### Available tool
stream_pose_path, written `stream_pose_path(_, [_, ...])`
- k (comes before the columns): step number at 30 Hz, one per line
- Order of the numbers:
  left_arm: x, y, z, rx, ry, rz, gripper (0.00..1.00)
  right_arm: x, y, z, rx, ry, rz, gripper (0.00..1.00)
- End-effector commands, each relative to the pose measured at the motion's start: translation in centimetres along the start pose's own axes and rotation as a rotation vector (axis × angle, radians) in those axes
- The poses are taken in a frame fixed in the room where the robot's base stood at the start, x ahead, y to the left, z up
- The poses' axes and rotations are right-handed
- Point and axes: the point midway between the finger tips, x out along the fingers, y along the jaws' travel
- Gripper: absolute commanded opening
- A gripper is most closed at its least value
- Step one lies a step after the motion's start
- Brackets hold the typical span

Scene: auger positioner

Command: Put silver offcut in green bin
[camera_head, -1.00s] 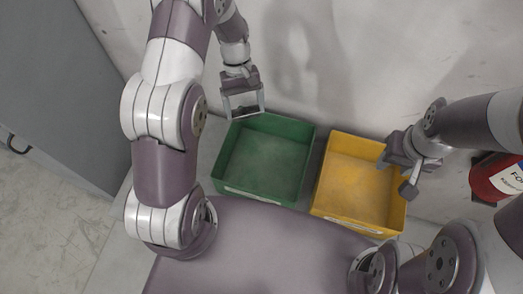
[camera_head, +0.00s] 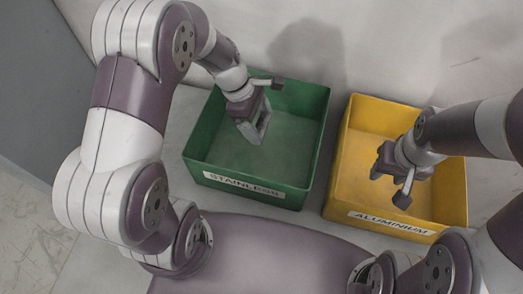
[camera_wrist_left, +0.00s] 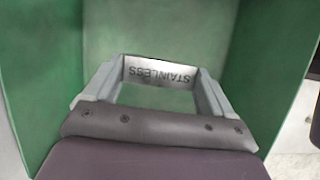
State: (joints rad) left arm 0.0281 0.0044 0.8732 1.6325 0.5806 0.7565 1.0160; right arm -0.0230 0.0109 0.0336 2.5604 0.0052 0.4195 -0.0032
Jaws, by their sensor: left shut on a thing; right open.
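The green bin (camera_head: 198,170) stands left of centre in the head view, with a label reading STAINLESS on its front. My left gripper (camera_head: 262,131) is over the green bin, inside its outline. In the left wrist view my left gripper (camera_wrist_left: 158,88) is shut on the silver offcut (camera_wrist_left: 160,72), a small piece marked STAINLESS held between the fingertips. Green bin walls (camera_wrist_left: 45,75) surround it there. In the head view the offcut is hard to make out at the fingertips. My right gripper (camera_head: 393,188) is open and empty over the yellow bin.
The yellow bin (camera_head: 340,190), labelled ALUMINIUM, stands right of the green bin with a narrow gap between them. A pale wall (camera_head: 330,40) rises behind both bins. The visible floor of the green bin looks bare.

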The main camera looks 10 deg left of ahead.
Motion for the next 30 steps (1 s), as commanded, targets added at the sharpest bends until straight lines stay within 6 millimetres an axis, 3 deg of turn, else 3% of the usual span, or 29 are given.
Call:
stream_pose_path(1, [2.1,-0.1,-0.7,-0.025,-0.004,0.008,0.38,1.7,0.0,0.2,0.0,0.001,0.0,0.45])
stream_pose_path(3, [3.9,-0.2,-1.3,-0.044,-0.006,0.012,0.38,2.4,0.0,0.2,0.0,0.001,0.0,0.45])
stream_pose_path(15, [9.5,-0.2,-3.6,-0.041,-0.005,0.011,0.38,4.2,0.0,0.5,0.0,0.001,0.0,0.45])
stream_pose_path(27, [10.2,-0.2,-3.9,-0.039,-0.005,0.011,0.38,4.3,0.0,0.5,0.0,0.001,0.0,0.45])
stream_pose_path(28, [10.1,-0.2,-3.9,-0.039,-0.005,0.011,0.94,4.2,0.0,0.5,0.0,0.001,0.0,0.45])
stream_pose_path(30, [10.1,-0.2,-3.9,-0.039,-0.005,0.011,1.0,4.2,0.0,0.5,0.0,0.001,0.0,0.45])
